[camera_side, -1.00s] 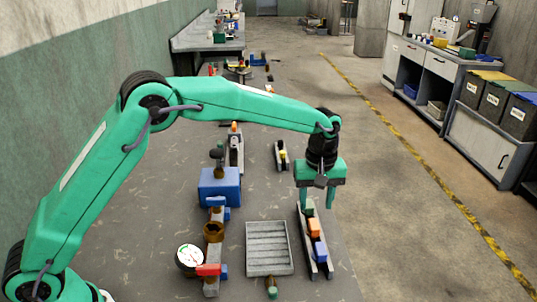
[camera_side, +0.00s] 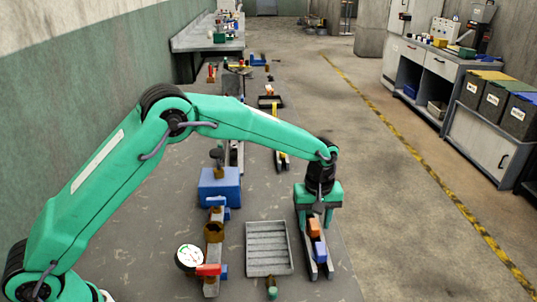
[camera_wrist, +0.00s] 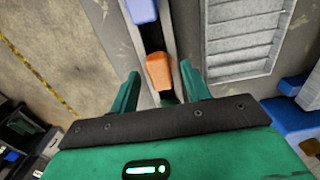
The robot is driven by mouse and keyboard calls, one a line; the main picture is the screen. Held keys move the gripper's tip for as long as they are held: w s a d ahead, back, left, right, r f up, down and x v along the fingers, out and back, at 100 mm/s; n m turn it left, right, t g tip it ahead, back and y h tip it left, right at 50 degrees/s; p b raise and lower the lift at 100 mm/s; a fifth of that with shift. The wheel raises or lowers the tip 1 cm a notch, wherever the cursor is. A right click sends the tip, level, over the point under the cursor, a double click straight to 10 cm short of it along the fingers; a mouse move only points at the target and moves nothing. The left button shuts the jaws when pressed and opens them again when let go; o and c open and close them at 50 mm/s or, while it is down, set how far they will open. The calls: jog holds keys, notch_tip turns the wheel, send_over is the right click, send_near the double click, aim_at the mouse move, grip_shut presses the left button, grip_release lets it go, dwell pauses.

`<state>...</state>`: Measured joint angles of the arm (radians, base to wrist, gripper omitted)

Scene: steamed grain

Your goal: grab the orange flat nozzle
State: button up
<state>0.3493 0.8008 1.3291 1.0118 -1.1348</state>
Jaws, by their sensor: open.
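The orange flat nozzle (camera_side: 313,227) is a small blocky piece in a narrow grey rack (camera_side: 328,268) to the right of the slatted tray. It also shows in the wrist view (camera_wrist: 158,72), at the level of my fingertips. My gripper (camera_side: 315,221) is low over the far part of the rack, with its fingers open. In the wrist view my gripper (camera_wrist: 159,69) has one finger on each side of the rack, and the nozzle lies between the fingertip lines. Whether a finger touches the nozzle cannot be told. The far end of the rack is hidden by my gripper.
A blue piece (camera_side: 319,251) sits in the same rack, nearer the side camera. The grey slatted tray (camera_side: 249,262) lies close on the left. Farther left are a blue box (camera_side: 219,188) and a white gauge (camera_side: 189,257). Bare surface lies right of the rack.

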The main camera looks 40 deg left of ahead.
aim_at(315, 224)
jog(key=shift+f, duration=0.3)
grip_shut()
dwell(0.3)
jog(key=shift+r, duration=0.1)
jog(key=shift+r, duration=0.8)
notch_tip(315, 224, up, 2)
jog(key=shift+r, duration=0.25)
jog(key=s+d+r, duration=0.6)
jog(key=s+d, duration=0.1)
jog(key=s, duration=0.2)
jog(key=shift+d+r, duration=0.2)
jog(key=shift+r, duration=0.2)
